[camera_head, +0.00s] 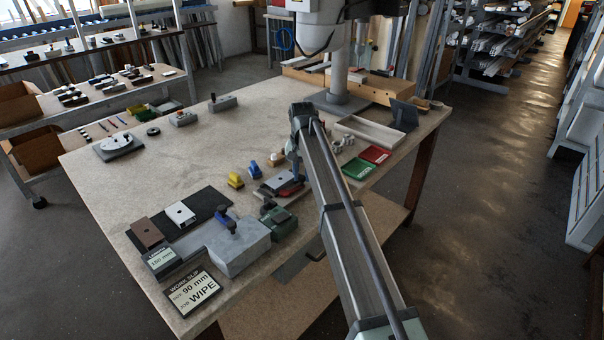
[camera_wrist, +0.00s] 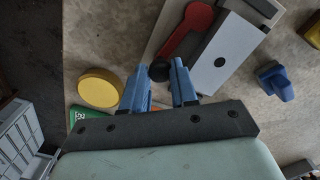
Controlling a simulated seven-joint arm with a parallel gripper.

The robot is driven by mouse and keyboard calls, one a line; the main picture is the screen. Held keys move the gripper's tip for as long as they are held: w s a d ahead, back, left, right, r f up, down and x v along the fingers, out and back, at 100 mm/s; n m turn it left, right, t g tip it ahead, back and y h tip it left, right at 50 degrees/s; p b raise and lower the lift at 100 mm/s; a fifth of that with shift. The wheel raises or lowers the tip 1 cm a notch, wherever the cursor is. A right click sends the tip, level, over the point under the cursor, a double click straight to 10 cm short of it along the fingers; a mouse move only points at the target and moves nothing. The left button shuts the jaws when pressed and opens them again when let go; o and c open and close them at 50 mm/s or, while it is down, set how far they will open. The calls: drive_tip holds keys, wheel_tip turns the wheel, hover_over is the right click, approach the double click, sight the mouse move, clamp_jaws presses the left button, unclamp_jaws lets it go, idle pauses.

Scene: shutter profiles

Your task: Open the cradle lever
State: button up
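The cradle lever is a red arm with a black knob at its end. It lies beside a grey cradle (camera_head: 264,193) holding a white block with a dark hole (camera_wrist: 229,54). In the wrist view the red lever (camera_wrist: 186,36) runs from its round end down to the black knob (camera_wrist: 159,71). In the head view the red lever (camera_head: 291,189) is partly hidden by my arm. My gripper (camera_wrist: 160,68) is open, with the blue fingers apart and the knob showing between their tips. I cannot tell whether either finger touches it. In the head view my gripper (camera_head: 292,155) is over the lever end.
A yellow disc (camera_wrist: 99,88) is left of my fingers, and a blue piece (camera_wrist: 275,82) is right of the cradle. Red (camera_head: 375,154) and green (camera_head: 358,168) trays lie right of my arm. A grey block (camera_head: 236,246) stands at the front.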

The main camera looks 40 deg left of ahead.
clamp_jaws()
drive_tip(key=shift+d, duration=0.1)
idle(0.3)
drive_tip(key=d+m, duration=0.2)
drive_tip(key=m, duration=0.1)
drive_tip(key=shift+s+m, duration=0.3)
drive_tip(key=shift+s, duration=0.1)
drive_tip(key=m, duration=0.1)
drive_tip(key=s+d+m, duration=0.1)
drive_tip(key=m, duration=0.1)
drive_tip(key=shift+s+d+m, duration=0.1)
drive_tip(key=shift+d+m, duration=0.15)
drive_tip(key=shift+m, duration=0.05)
drive_tip(key=s+m, duration=0.1)
drive_tip(key=m, duration=0.1)
drive_tip(key=s+d+m, duration=0.1)
drive_tip(key=m, duration=0.1)
drive_tip(key=shift+s+d+m, duration=0.15)
drive_tip(key=shift+d+m, duration=0.05)
drive_tip(key=shift+m, duration=0.1)
drive_tip(key=shift+s+d+m, duration=0.1)
drive_tip(key=shift+s+m, duration=0.45)
drive_tip(key=shift+m, duration=0.5)
drive_tip(key=shift+s+d+m, duration=0.1)
drive_tip(key=shift+s+m, duration=0.45)
drive_tip(key=shift+m, duration=0.5)
